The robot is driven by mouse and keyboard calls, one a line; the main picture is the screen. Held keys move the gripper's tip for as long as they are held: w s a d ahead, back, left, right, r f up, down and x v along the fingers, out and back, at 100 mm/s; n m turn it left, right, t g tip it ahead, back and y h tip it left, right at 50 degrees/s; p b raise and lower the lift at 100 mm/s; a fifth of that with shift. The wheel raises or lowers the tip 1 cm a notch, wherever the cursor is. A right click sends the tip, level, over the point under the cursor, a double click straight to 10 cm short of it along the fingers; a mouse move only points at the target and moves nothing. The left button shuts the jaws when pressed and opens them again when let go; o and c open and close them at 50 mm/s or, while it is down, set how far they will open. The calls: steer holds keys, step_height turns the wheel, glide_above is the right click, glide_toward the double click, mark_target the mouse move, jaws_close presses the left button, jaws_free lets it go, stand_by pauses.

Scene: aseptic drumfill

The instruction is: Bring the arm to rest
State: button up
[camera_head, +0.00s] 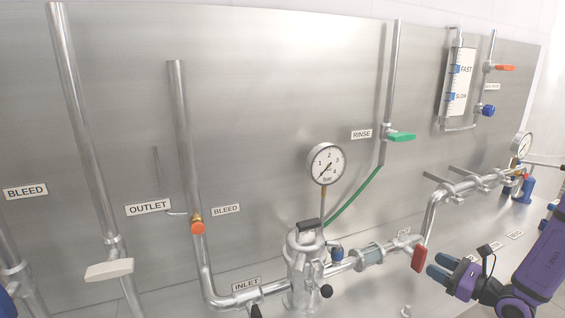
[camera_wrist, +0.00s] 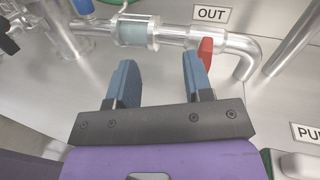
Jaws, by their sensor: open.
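My gripper (camera_head: 439,267) is at the lower right of the head view, on a purple arm. Its two blue-grey fingers are apart with nothing between them. In the wrist view my gripper (camera_wrist: 158,80) points toward a horizontal steel pipe with a sight glass (camera_wrist: 133,32). The red valve handle (camera_head: 418,258) stands just left of the fingers in the head view. It also shows beyond the right finger in the wrist view (camera_wrist: 205,48). I cannot tell whether the finger touches it, as the views overlap there.
A steel filter housing (camera_head: 304,262) with a black top handle stands left of my gripper. A pressure gauge (camera_head: 326,163) rises above it. A green RINSE handle (camera_head: 402,137) is on the back panel (camera_head: 270,80). Pipes run along the right side.

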steer(key=s+a+r+n+g, duration=0.5)
steer(key=a+r+n+g, duration=0.2)
steer(key=a+r+n, duration=0.15)
steer(key=s+a+r+n+g, duration=0.4)
steer(key=a+r+n+g, duration=0.3)
steer(key=r, duration=0.3)
steer(key=s+r+n+t+h, duration=0.4)
steer(key=s+r+n+h, duration=0.6)
steer(key=s+r, duration=0.3)
steer(key=shift+s+d+r+n+t, duration=0.4)
steer(key=shift+s+n, duration=0.45)
steer(key=shift+s, duration=0.55)
